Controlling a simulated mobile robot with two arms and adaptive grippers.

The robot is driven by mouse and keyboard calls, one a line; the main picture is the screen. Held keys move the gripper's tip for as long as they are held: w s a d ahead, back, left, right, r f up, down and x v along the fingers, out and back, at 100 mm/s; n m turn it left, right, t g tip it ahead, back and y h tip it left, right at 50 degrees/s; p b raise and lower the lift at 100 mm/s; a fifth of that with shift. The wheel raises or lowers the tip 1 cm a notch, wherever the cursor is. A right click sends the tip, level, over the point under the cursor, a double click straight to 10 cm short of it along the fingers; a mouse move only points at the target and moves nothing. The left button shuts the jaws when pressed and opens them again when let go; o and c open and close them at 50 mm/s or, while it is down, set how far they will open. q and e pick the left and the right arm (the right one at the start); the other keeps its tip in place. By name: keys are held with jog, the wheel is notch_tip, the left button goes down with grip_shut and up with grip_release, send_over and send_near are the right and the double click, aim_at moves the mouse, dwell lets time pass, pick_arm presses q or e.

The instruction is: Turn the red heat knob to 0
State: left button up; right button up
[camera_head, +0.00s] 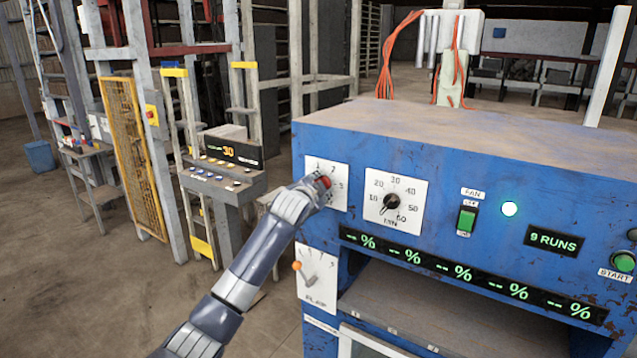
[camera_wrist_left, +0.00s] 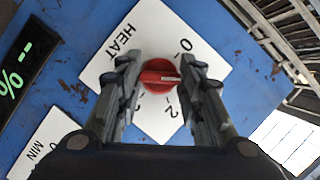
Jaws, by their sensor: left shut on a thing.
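The red heat knob (camera_head: 325,182) sits on a white dial plate (camera_head: 341,196) at the left of the blue machine's front. My left gripper (camera_head: 317,187) reaches it from the lower left. In the left wrist view, the two fingers of the left gripper (camera_wrist_left: 159,72) are closed on opposite sides of the red knob (camera_wrist_left: 157,71). The knob's white mark points at the right finger, between the 0 and the 2 on the plate (camera_wrist_left: 150,30). The finger hides the plate there. My right gripper is out of view.
A black timer knob (camera_head: 391,202) is just right of the heat dial. An orange-tipped flap lever (camera_head: 297,265) is below it. The green fan switch (camera_head: 467,220) and start button (camera_head: 623,262) are farther right. A control console (camera_head: 222,178) stands at the left.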

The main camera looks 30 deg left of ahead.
pick_arm(q)
jog(key=shift+a+n+g+h, duration=0.1)
jog(key=shift+n+g+h, duration=0.2)
jog(key=shift+n+h, duration=1.2)
jog(key=shift+a+n+g+h, duration=0.1)
jog(key=shift+n+g+h, duration=0.2)
jog(key=shift+n+h, duration=1.2)
jog(key=shift+f+n+y, duration=0.1)
jog(key=shift+n+y, duration=0.5)
jog(key=shift+n, duration=0.2)
jog(key=o, duration=1.1)
jog(key=shift+c, duration=0.2)
jog(key=shift+r, duration=0.2)
jog(key=v, duration=1.2)
